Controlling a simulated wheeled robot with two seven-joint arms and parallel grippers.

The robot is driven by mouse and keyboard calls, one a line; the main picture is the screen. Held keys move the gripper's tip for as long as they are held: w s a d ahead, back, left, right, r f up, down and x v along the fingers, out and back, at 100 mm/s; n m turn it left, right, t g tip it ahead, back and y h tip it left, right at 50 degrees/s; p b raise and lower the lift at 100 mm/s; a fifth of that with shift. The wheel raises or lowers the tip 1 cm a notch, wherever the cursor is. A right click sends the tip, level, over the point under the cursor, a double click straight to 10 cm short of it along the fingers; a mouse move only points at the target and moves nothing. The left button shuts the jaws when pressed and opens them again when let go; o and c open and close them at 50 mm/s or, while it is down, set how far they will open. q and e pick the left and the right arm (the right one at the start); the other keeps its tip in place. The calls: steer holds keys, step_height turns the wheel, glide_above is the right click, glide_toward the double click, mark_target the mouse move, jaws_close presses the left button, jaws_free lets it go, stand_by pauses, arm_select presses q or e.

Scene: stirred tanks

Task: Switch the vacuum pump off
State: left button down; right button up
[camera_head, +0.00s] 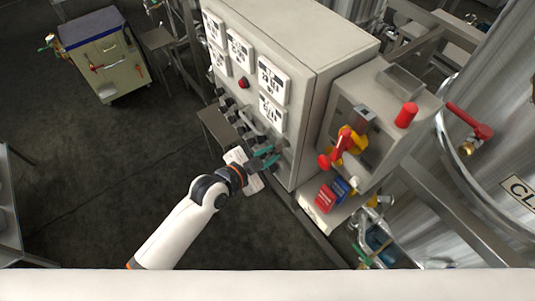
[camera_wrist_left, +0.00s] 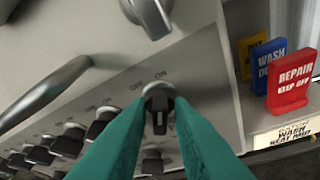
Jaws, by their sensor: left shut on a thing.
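A grey control cabinet (camera_head: 318,65) carries rows of black rotary knobs low on its front panel. My left gripper (camera_head: 271,156) reaches this lower part of the panel. In the left wrist view its teal fingers (camera_wrist_left: 159,118) close on the sides of one black knob (camera_wrist_left: 158,103). ON and OFF marks show above that knob; its pointer direction is hard to tell. No label naming the vacuum pump is readable, so I cannot tell from the print which knob is the pump's. My right gripper is not in view.
A metal handle (camera_wrist_left: 45,94) juts from the panel left of the held knob. A red REPAIR sign (camera_wrist_left: 291,78) and a blue WASH sign (camera_wrist_left: 264,62) stand on a ledge at right. Open floor lies left.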

arm_select(q)
steer(key=shift+w+a+n+g, duration=0.1)
steer(key=shift+n+g, duration=0.4)
steer(key=shift+n, duration=0.2)
steer(key=shift+w+n+g+h+b, duration=0.1)
steer(key=shift+n+g+h+b, duration=0.35)
steer(key=shift+n, duration=0.45)
steer(key=n+g+b, duration=0.1)
steer(key=n+h+b, duration=0.1)
steer(key=n+b, duration=0.1)
steer(key=shift+w+a+f+g+h, duration=0.1)
steer(key=shift+f+g+h, duration=0.05)
steer(key=shift+g+h, duration=0.15)
steer(key=shift+n+g+h+b, duration=0.45)
steer(key=shift+n+b, duration=0.35)
steer(key=shift+b, duration=0.55)
steer(key=c, duration=1.5)
jaws_free()
steer(key=shift+w, duration=0.1)
